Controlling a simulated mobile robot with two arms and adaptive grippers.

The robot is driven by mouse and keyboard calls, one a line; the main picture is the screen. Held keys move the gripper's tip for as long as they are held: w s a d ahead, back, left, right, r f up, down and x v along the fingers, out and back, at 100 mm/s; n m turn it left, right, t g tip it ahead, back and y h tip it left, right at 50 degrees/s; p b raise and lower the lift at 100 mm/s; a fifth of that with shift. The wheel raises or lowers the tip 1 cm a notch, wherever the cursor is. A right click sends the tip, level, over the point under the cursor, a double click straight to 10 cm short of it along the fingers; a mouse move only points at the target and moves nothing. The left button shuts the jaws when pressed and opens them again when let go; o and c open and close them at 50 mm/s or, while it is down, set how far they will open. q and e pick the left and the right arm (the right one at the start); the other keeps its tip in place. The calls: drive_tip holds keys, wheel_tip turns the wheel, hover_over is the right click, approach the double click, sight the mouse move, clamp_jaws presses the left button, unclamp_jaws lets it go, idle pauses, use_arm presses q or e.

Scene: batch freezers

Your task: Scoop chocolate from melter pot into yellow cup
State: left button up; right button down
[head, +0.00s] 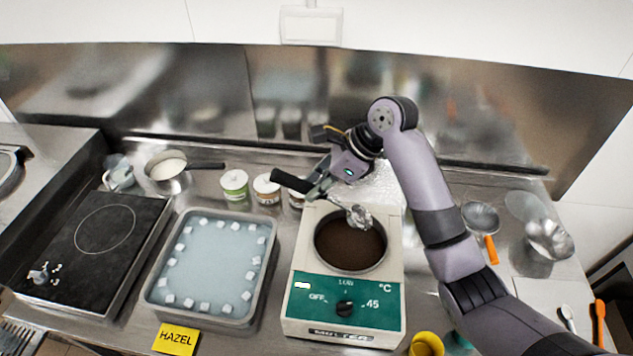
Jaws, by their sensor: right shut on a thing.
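The melter pot (350,264) stands in the middle of the counter with dark chocolate (350,244) in its round well. My right gripper (318,190) is above the pot's back left edge, shut on the black handle (290,181) of a scoop. The scoop's metal head (359,216) hangs over the back part of the well; I cannot tell whether it touches the chocolate or holds any. The yellow cup (427,344) is at the bottom edge, right of the melter, partly cut off by the frame. My left gripper is not in view.
A tray of bluish liquid with white cubes (213,265) stands left of the melter, with a yellow HAZEL label (176,339) in front. A black hot plate (95,245) is farther left. Small tubs (235,185) stand behind. A strainer (480,217) and metal cups (549,240) are at right.

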sight(323, 200)
drive_tip(key=shift+f, duration=0.65)
drive_tip(key=shift+a+f, duration=0.2)
drive_tip(key=shift+f, duration=1)
drive_tip(key=shift+d+f, duration=0.55)
drive_tip(key=shift+f, duration=2.3)
drive_tip(key=shift+h, duration=0.5)
drive_tip(key=shift+a+r+v, duration=0.1)
drive_tip(key=shift+a+v, duration=0.1)
drive_tip(key=shift+v, duration=1.15)
drive_tip(key=shift+a+r+v, duration=0.1)
drive_tip(key=shift+a+v, duration=0.1)
drive_tip(key=shift+v, duration=1.1)
drive_tip(key=shift+w+a+r+h, duration=0.1)
drive_tip(key=shift+a+h, duration=0.45)
drive_tip(key=shift+h, duration=0.05)
drive_tip(key=a+h, duration=0.2)
drive_tip(key=shift+w+a+g+h, duration=0.1)
drive_tip(key=shift+w+g+h, duration=0.1)
drive_tip(key=shift+g+h, duration=0.15)
